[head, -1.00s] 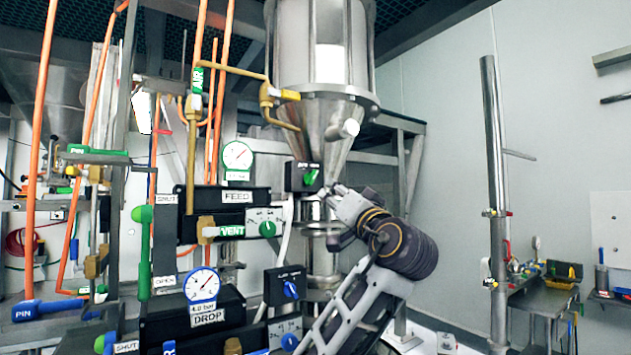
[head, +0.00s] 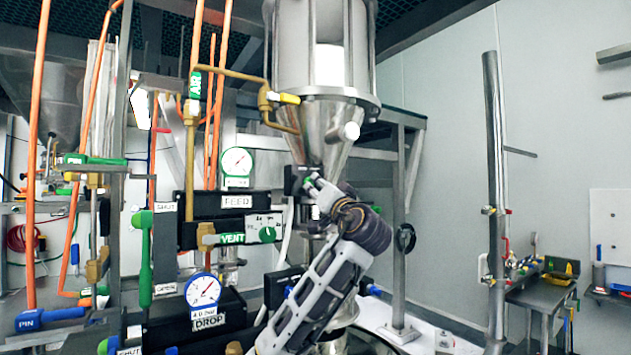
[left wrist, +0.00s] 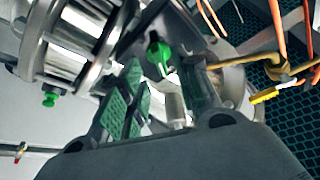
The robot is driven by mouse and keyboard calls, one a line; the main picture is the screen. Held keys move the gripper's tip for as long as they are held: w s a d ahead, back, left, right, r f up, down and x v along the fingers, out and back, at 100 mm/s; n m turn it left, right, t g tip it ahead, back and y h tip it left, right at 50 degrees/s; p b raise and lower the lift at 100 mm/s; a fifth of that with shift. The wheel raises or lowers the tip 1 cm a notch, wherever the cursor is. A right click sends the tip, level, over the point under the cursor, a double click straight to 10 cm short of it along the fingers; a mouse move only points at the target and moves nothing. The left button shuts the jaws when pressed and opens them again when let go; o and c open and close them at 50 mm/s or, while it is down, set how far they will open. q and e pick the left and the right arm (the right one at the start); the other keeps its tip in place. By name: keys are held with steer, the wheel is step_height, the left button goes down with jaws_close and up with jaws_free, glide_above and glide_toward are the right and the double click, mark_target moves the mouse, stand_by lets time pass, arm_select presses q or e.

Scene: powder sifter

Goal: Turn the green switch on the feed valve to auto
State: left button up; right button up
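The green switch (left wrist: 158,55) shows in the left wrist view, on a dark housing, between and beyond my left gripper's (left wrist: 163,92) two fingers. The fingers stand apart on either side of it, and I cannot tell whether either touches it. In the head view my left gripper (head: 314,188) is at the small black valve box (head: 291,181) below the steel hopper. It hides most of the box front, so the switch's setting and labels cannot be read. My right gripper is not in view.
The steel hopper (head: 328,115) hangs just above my left gripper. To the left are the FEED panel with a green knob (head: 267,234), a gauge (head: 237,161), pipes and a lower DROP panel.

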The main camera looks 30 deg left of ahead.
mark_target(313, 183)
arm_select(q)
steer(key=shift+p+x, duration=0.5)
steer(key=shift+x, duration=1.25)
jaws_close()
